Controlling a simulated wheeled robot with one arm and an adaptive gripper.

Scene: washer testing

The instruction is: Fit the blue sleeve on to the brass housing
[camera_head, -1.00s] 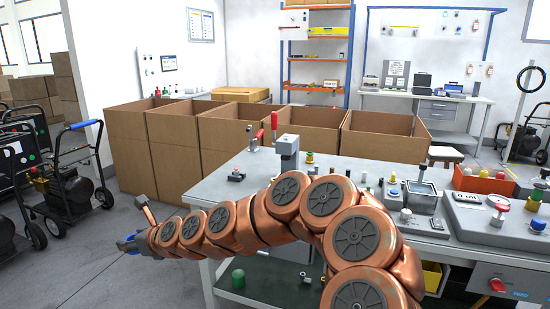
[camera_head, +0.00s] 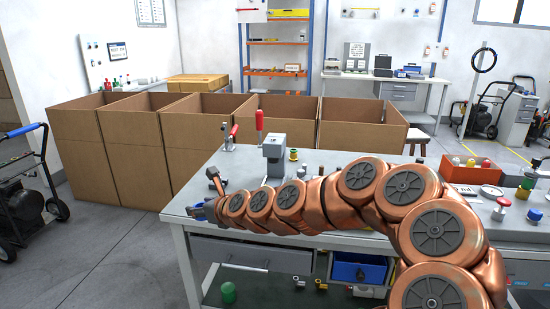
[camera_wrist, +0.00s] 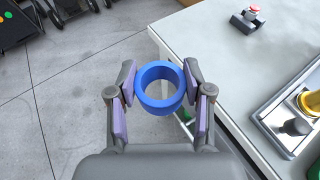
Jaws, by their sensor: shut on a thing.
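The blue sleeve (camera_wrist: 160,104) is a short, thick ring with an open hole. My gripper (camera_wrist: 160,82) is shut on it, with one finger on each side, in the wrist view. In that view the sleeve appears just off the edge of the pale worktable. A brass-yellow cylindrical part (camera_wrist: 308,103), which looks like the brass housing, stands on a grey plate at the right edge and is partly cut off. The sleeve is clear of it. In the head view my gripper (camera_head: 204,209) is small at the table's left corner, and its fingers are hard to make out.
Open cardboard boxes (camera_head: 140,150) stand behind the table. Bare floor (camera_wrist: 65,110) lies to the left.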

